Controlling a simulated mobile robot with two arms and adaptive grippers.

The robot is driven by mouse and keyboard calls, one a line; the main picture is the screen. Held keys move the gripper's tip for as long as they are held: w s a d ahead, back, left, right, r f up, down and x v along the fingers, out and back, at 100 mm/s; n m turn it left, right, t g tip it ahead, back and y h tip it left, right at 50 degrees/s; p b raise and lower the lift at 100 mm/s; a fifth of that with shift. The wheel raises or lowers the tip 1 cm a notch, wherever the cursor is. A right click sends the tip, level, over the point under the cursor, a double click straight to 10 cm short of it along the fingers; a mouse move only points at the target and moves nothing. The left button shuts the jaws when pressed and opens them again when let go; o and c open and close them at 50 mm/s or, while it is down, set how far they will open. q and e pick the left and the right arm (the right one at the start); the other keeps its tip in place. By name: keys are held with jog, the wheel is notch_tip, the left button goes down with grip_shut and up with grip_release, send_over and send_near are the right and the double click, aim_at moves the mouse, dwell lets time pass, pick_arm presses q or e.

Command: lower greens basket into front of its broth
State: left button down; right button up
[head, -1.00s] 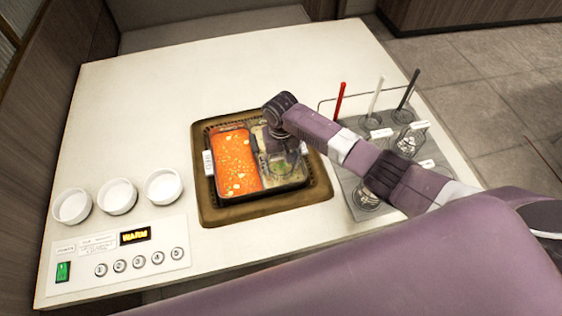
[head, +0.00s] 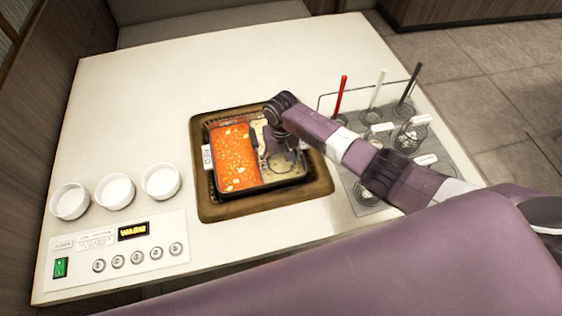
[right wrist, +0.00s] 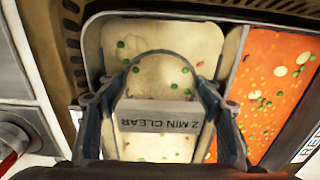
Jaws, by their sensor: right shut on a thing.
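The two-part pot holds red-orange broth (head: 233,155) on the left and pale clear broth (head: 290,172) on the right. The pale broth (right wrist: 122,42) also fills the middle of the right wrist view, with green and orange bits in it. My right gripper (head: 282,150) is over the pale side. In the right wrist view its fingers (right wrist: 160,118) are shut on the basket's tag-like handle (right wrist: 160,124), marked "2 MIN CLEAR". The basket's rounded rim (right wrist: 165,54) shows at the broth; the gripper and handle hide much of the basket. My left gripper is not in view.
The pot sits in a brown-framed recess (head: 222,212). A rack (head: 372,212) with labelled baskets and upright coloured handles stands to the right. White bowls (head: 115,190) and a button panel (head: 120,250) are at the left. The counter behind the pot is clear.

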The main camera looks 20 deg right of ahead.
jog(key=shift+f, duration=0.1)
jog(key=o, duration=1.4)
jog(key=shift+f, duration=0.1)
jog(key=c, duration=0.3)
jog(key=shift+o, duration=1.1)
